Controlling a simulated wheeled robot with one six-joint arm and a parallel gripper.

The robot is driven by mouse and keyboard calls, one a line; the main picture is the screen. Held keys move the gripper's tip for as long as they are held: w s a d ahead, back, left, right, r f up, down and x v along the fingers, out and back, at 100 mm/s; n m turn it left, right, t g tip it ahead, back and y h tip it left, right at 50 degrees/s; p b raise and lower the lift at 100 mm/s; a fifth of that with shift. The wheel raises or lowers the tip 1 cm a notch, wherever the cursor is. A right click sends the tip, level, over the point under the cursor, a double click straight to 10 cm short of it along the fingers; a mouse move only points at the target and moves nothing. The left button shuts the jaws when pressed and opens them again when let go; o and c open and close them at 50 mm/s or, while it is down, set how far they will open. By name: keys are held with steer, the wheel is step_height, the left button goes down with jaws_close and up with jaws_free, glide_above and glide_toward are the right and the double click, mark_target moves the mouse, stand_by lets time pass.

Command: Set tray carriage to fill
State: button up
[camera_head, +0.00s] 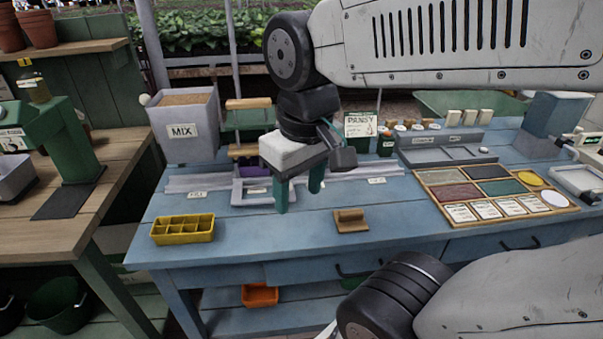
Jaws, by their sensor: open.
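The tray carriage appears to be the pale lilac frame (237,192) on the rails, with wooden bars above it. It sits left of centre on the blue bench, partly hidden behind my gripper. Pale rails (355,173) run left and right along the bench. A small label (197,195) at the left end seems to read FILL; another label (377,181) lies at the right, too small to read. My gripper (298,205) points down with its two green fingers apart and empty. It appears just right of the carriage; whether it touches the frame cannot be told.
A grey MIX hopper (183,130) stands behind the rails' left end. A yellow cell tray (182,229) and a small wooden block (350,220) lie on the front of the blue bench (280,237). A wooden board with coloured panels (452,195) lies right. The front middle is mostly clear.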

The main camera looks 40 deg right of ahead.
steer(key=w+d+f, duration=0.1)
steer(key=w+d, duration=0.2)
steer(key=w, duration=0.4)
steer(key=w+d+f, duration=0.2)
steer(key=w+d, duration=0.1)
steer(key=w, duration=0.4)
steer(key=w+d+f+n, duration=0.1)
steer(key=w+d+f, duration=0.4)
steer(key=w+d+f+n+g, duration=0.1)
steer(key=w+d+f, duration=0.4)
steer(key=shift+w+d+f, duration=0.2)
steer(key=shift+w, duration=0.15)
steer(key=shift+w+d+f, duration=0.1)
steer(key=shift+d+f, duration=0.05)
steer(key=shift+f, duration=0.2)
step_height(320, 180, down, 8)
steer(key=shift+r, duration=0.25)
jaws_close()
